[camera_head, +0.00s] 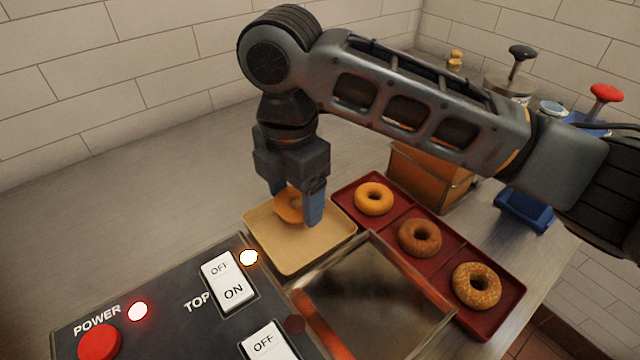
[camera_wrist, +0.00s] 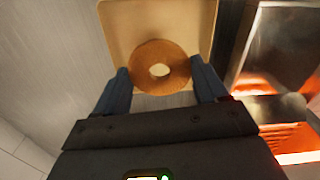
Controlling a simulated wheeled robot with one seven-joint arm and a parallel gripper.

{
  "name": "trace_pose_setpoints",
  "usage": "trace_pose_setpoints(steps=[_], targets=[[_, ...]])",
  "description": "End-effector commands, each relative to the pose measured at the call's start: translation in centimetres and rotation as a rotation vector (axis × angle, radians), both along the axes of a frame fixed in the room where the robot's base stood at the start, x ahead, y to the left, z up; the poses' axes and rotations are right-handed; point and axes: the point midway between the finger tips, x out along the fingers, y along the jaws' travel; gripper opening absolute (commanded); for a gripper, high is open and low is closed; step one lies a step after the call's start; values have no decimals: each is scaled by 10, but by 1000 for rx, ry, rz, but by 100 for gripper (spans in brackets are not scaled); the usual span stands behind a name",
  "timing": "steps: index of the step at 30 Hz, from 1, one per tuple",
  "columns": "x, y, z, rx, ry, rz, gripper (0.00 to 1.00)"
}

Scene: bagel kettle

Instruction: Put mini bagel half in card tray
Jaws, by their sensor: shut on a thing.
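The mini bagel half (camera_head: 288,206) is a round orange-brown ring between my gripper's blue fingers. It also shows in the wrist view (camera_wrist: 160,54), with its hole facing the camera. My gripper (camera_head: 300,208) is shut on the bagel half and points down over the card tray. It also shows in the wrist view (camera_wrist: 160,84). The card tray (camera_head: 290,258) is a shallow tan square tray, and it lies behind the bagel half in the wrist view (camera_wrist: 118,20). I cannot tell whether the bagel half touches the tray floor.
A dark red tray (camera_head: 345,190) right of the card tray holds three bagels in compartments. A metal-topped toaster (camera_head: 365,295) with an orange glow and a switch panel stands in front. A brown bin (camera_head: 430,175) stands behind. The counter to the left is clear.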

Motion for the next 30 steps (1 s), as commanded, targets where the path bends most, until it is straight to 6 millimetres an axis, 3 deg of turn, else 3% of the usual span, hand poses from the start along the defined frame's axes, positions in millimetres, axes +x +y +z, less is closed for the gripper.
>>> trace_pose_setpoints(steps=[18,29,30], targets=[[0,-1,-50,-1,-1,-2,39],[0,-1,-52,1,-1,-2,39],[0,-1,-52,0,0,-2,74]])
